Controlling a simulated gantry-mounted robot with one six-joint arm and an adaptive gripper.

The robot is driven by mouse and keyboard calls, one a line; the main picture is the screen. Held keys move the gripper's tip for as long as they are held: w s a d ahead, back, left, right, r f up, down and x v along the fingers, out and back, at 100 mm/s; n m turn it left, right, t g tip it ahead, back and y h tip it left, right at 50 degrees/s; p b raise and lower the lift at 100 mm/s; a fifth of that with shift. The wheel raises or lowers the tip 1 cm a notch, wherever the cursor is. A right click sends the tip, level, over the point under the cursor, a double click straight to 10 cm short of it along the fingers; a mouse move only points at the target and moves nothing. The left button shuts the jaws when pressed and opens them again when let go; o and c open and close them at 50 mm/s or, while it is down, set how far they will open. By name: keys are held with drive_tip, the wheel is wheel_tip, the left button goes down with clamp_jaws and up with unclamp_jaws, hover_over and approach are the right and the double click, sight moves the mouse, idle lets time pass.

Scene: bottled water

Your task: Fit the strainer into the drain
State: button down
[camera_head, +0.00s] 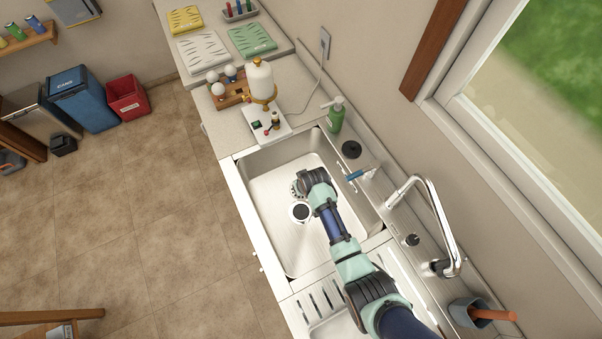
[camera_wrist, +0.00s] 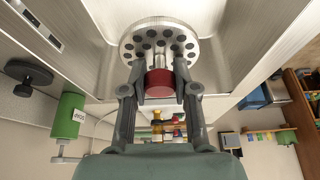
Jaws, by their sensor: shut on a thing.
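The strainer (camera_wrist: 158,42) is a round metal disc with several dark holes and a red knob (camera_wrist: 159,83). My gripper (camera_wrist: 159,90) is shut on the strainer at its knob, with one finger on each side. In the head view the strainer's edge (camera_head: 296,189) shows beside my gripper, over the sink basin. The drain (camera_head: 300,212) is a dark round opening with a pale ring in the sink floor. It lies just below the strainer in the picture, apart from it. The strainer's height above the floor is hard to tell. The wrist view does not clearly show the drain.
The steel sink (camera_head: 268,205) has walls all round. On its right ledge are a green soap bottle (camera_head: 336,114), a black disc (camera_head: 351,149), a blue-handled brush (camera_head: 357,175) and a tall faucet (camera_head: 437,215). A white bottle on a stand (camera_head: 261,80) is behind. The basin's left side is clear.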

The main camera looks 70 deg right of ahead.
wheel_tip(320, 180, down, 25)
drive_tip(key=b, duration=1.9)
drive_tip(key=shift+b, duration=0.35)
drive_tip(key=shift+f, duration=0.1)
drive_tip(key=shift+f, duration=0.15)
drive_tip(key=shift+f+b, duration=1.05)
drive_tip(key=c, duration=0.8)
unclamp_jaws()
drive_tip(key=v, duration=1.2)
